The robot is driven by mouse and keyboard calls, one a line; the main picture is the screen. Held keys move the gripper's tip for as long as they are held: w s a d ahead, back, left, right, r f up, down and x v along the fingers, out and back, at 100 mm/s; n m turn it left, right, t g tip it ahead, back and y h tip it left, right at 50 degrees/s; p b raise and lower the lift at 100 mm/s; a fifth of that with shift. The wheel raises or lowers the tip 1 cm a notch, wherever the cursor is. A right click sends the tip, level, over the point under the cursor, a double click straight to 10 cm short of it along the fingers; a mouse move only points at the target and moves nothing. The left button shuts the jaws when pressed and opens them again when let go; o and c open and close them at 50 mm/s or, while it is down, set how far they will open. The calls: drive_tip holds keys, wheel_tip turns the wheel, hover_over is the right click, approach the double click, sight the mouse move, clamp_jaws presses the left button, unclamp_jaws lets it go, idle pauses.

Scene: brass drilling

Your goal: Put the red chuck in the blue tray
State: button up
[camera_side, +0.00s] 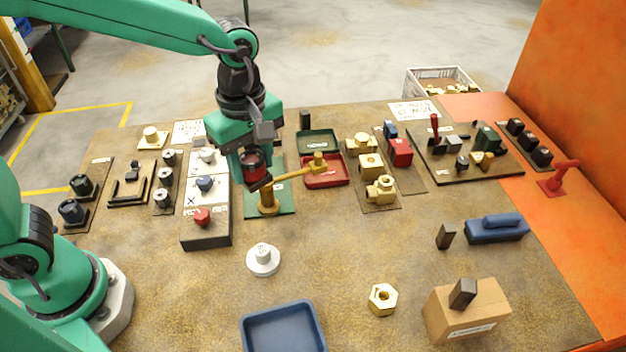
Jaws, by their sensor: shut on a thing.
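My gripper (256,178) points down above the table, near the green mat with the brass lever piece. It is shut on the red chuck (253,165), a dark red cylinder with dark ends, partly hidden by the fingers. The chuck appears held above the table, between the button box and the red tray. The blue tray (283,305) sits at the front edge of the picture, in front of and slightly right of my gripper. The part of it that shows is empty, and its near side is cut off by the picture edge.
A white round knob piece (263,260) stands between my gripper and the blue tray. A button box (206,228) is at the left, and a brass lever (292,180) is close at the right. A brass nut (383,299) and a cardboard box (466,312) lie right of the tray.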

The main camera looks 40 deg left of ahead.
drive_tip(key=s+d+m, duration=0.3)
drive_tip(key=s+d, duration=0.3)
drive_tip(key=d, duration=0.4)
drive_tip(key=m, duration=0.3)
hover_over(283, 342)
wheel_tip(283, 342, down, 7)
drive_tip(key=shift+f, duration=2.35)
drive_tip(key=shift+f, duration=0.1)
drive_tip(key=shift+f, duration=1.85)
drive_tip(key=shift+f, duration=0.15)
drive_tip(key=o, duration=1.4)
